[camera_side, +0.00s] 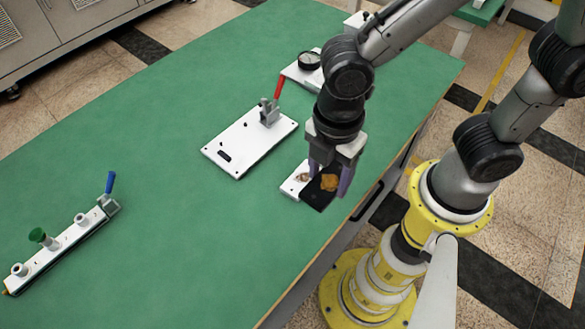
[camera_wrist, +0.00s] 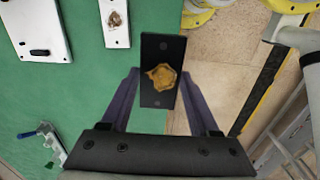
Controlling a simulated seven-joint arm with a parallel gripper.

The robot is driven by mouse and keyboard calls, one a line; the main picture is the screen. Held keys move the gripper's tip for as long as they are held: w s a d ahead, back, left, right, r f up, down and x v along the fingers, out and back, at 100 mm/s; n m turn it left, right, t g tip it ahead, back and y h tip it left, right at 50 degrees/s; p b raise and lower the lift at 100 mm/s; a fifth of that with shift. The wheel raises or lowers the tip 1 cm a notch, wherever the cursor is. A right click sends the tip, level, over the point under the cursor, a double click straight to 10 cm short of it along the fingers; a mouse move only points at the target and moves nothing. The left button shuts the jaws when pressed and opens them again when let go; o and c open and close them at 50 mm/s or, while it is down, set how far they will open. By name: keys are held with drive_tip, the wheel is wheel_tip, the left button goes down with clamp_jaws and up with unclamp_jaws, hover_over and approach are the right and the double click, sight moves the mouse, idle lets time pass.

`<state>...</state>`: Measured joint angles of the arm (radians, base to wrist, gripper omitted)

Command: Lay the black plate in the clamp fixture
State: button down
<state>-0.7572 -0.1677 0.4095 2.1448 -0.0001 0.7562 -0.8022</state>
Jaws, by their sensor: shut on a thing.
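The black plate (camera_side: 317,200) is a thin rectangle with a gold-brown patch on its face. My gripper (camera_side: 327,185) is shut on it, with purple fingers at its two long edges. In the wrist view the plate (camera_wrist: 158,50) lies lengthwise between the fingers of my gripper (camera_wrist: 161,74). The plate is beside the clamp fixture, to its lower right in the side view. The clamp fixture (camera_side: 237,148) is a white base with a dark slot and a grey clamp with a raised red handle (camera_side: 279,88). Part of its base shows in the wrist view (camera_wrist: 38,22).
A small white block with a brown patch (camera_side: 291,187) lies close beside the held plate. A dial gauge (camera_side: 309,61) stands behind. A white rail (camera_side: 62,247) with a green knob and blue-handled clamp lies left. Green table (camera_side: 150,180) is clear between them. The table's edge is near the plate.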

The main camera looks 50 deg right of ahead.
drive_tip(key=shift+s+r+n, duration=0.1)
drive_tip(key=shift+r+n, duration=0.05)
drive_tip(key=shift+n, duration=0.15)
drive_tip(key=shift+w+a+r+n, duration=0.1)
drive_tip(key=shift+w+r+n, duration=0.2)
drive_tip(key=shift+w, duration=0.35)
drive_tip(key=shift+w+a+r+n, duration=0.15)
drive_tip(key=shift+w+n, duration=0.25)
drive_tip(key=shift+w, duration=0.2)
drive_tip(key=w+d, duration=0.2)
drive_tip(key=w, duration=0.3)
drive_tip(key=m, duration=0.2)
hover_over(243, 142)
drive_tip(key=f, duration=0.8)
drive_tip(key=shift+s+d+f, duration=0.2)
drive_tip(key=shift+s+f, duration=0.05)
drive_tip(key=shift+s, duration=0.15)
drive_tip(key=shift+w+a+f, duration=0.15)
drive_tip(key=shift+w+f, duration=0.35)
drive_tip(key=shift+f, duration=1.55)
drive_tip(key=shift+s+f, duration=0.1)
drive_tip(key=shift+f, duration=0.05)
